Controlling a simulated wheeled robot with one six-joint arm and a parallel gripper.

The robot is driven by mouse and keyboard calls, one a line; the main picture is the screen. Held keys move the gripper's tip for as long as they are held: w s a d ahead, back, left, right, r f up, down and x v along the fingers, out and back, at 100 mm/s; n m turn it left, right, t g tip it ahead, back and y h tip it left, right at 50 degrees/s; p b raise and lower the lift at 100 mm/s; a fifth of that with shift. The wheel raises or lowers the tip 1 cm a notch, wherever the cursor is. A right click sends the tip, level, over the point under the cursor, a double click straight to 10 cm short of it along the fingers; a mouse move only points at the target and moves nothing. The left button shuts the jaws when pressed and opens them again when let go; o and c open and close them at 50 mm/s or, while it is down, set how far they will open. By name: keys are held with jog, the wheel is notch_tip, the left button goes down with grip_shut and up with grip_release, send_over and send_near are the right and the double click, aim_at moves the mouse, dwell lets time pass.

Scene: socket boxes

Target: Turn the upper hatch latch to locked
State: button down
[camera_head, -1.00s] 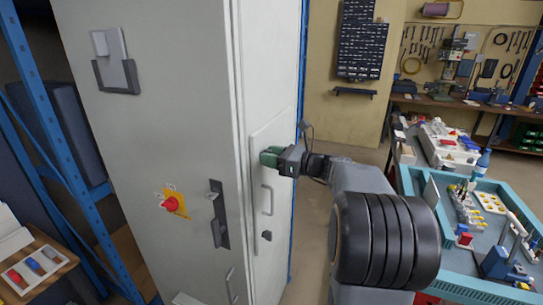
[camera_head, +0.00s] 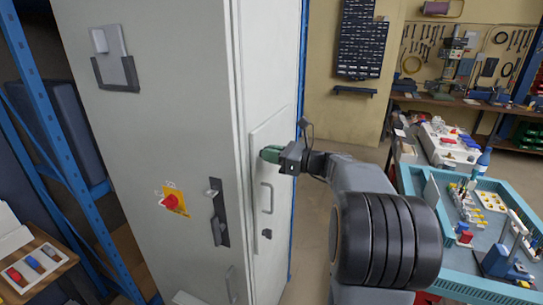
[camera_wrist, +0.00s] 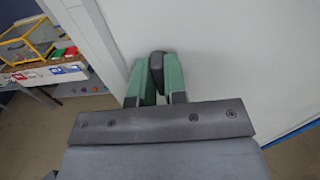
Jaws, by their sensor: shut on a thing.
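The pale hatch (camera_head: 257,160) is on the right side face of the tall grey cabinet. The upper hatch latch is hidden behind my gripper in the head view; in the wrist view it shows as a dark knob (camera_wrist: 156,62) between the green fingertips. My gripper (camera_head: 271,155) is at the hatch's upper part, shut on that latch (camera_wrist: 156,75). The lower latch (camera_head: 267,233) is a small dark piece below the hatch's handle (camera_head: 267,198). The upper latch's exact angle cannot be told.
The cabinet's front (camera_head: 165,120) has a red rotary switch (camera_head: 172,202) on a yellow plate and a dark door handle (camera_head: 219,213). A blue rack (camera_head: 50,130) stands at left. A teal-edged workbench (camera_head: 415,215) with parts stands at right. Open floor lies between.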

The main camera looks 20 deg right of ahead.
jog(key=n+b, duration=0.3)
jog(key=b, duration=0.2)
jog(key=shift+f+n, duration=0.35)
jog(key=shift+n, duration=0.05)
jog(key=n+b, duration=0.5)
jog(key=b, duration=0.1)
jog(key=shift+s+a, duration=0.1)
jog(key=n+b, duration=0.4)
jog(key=b, duration=0.1)
jog(key=shift+n, duration=0.4)
jog(key=shift+n+b, duration=1.45)
jog(key=shift+n, duration=0.45)
jog(key=shift+r, duration=0.1)
jog(key=c, duration=1.2)
grip_release()
jog(key=shift+o, duration=0.2)
jog(key=shift+s, duration=0.1)
